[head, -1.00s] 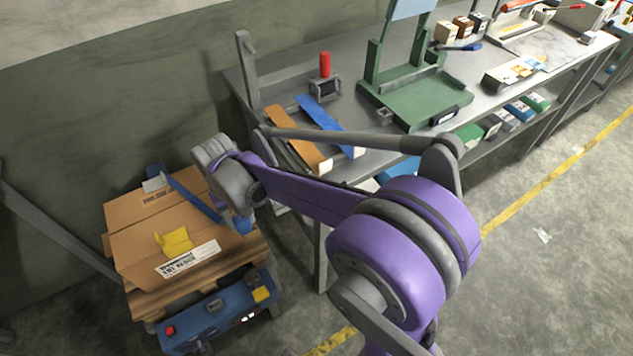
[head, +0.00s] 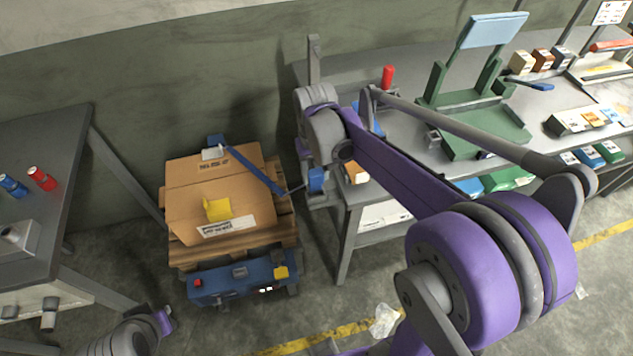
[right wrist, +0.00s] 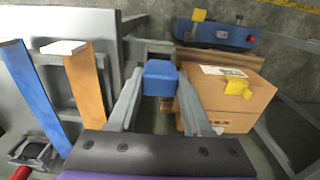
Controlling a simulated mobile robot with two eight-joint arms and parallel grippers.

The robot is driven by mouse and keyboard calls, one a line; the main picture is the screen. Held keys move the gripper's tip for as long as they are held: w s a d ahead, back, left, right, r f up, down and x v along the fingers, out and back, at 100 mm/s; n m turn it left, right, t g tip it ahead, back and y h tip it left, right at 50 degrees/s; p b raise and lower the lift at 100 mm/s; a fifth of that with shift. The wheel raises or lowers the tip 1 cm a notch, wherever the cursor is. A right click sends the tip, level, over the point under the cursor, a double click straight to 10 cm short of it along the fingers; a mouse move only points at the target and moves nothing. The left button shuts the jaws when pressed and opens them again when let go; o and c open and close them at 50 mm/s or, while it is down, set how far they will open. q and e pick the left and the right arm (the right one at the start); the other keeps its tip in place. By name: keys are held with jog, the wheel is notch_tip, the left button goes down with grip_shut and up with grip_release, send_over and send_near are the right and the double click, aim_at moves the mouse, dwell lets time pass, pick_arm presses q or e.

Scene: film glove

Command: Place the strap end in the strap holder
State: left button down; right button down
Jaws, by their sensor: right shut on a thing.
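A blue strap (head: 255,171) crosses the top of a cardboard box (head: 185,208). My right gripper (right wrist: 160,92) is shut on a blue block-like strap end (right wrist: 160,76), held between its fingertips. In the head view this blue end (head: 316,180) hangs just left of the bench corner, right of the box. I cannot tell which part is the strap holder.
The box sits on a wooden pallet (head: 183,255) behind a blue unit (head: 225,287). The metal bench (head: 408,180) carries a red cylinder (head: 387,76), a green fixture (head: 470,140), and blue (right wrist: 30,92) and orange (right wrist: 85,90) strips. Another table (head: 40,140) stands left.

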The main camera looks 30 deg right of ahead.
aim_at(316, 182)
jog(key=shift+f, duration=1.9)
jog(key=shift+f, duration=0.2)
jog(key=shift+c, duration=1.7)
grip_release()
jog(key=shift+r, duration=0.15)
